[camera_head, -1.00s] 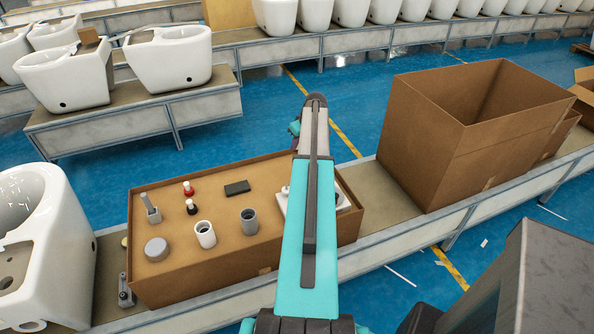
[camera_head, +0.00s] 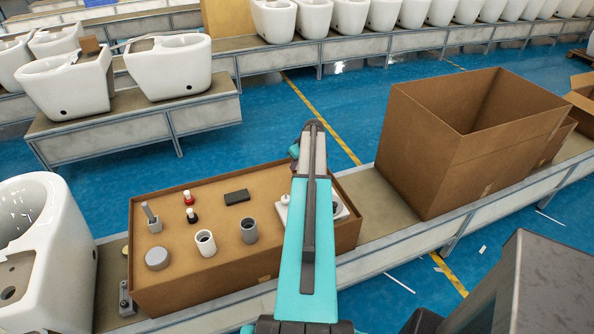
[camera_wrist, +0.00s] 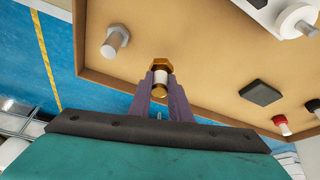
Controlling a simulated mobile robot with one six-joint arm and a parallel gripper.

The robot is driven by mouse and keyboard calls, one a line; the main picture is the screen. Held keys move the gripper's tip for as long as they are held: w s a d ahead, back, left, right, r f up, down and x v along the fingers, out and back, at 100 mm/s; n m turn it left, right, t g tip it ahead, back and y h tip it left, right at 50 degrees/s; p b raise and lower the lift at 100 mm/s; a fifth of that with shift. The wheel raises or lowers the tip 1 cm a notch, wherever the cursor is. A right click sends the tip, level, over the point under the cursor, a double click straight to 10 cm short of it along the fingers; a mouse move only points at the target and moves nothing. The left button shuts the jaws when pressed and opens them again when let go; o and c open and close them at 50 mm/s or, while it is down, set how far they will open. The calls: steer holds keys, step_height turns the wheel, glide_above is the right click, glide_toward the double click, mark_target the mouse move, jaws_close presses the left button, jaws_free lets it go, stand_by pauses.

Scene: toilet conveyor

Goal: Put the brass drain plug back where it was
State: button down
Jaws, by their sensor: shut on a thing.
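In the wrist view the brass drain plug (camera_wrist: 162,66) has a hexagonal brass head, a white middle and a brass lower end. My gripper (camera_wrist: 160,88) is shut on it, with one purple finger on each side. The plug shows against the brown cardboard surface near its edge. I cannot tell whether it touches the cardboard. The cardboard box top (camera_head: 215,272) carries several small parts. A grey bolt-like part (camera_wrist: 116,37) stands near the plug in the wrist view.
The head view shows grey cylinders, a large open carton (camera_head: 430,150) to the right and a white toilet (camera_head: 45,240) to the left.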

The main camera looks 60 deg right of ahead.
steer(key=shift+f+p, duration=0.65)
steer(key=shift+f, duration=1.2)
steer(key=shift+f, duration=0.2)
steer(key=c, duration=1.6)
jaws_free()
steer(key=shift+r, duration=0.1)
steer(key=shift+c, duration=0.2)
steer(key=shift+r, duration=0.15)
steer(key=b+v, duration=0.3)
steer(key=v, duration=0.9)
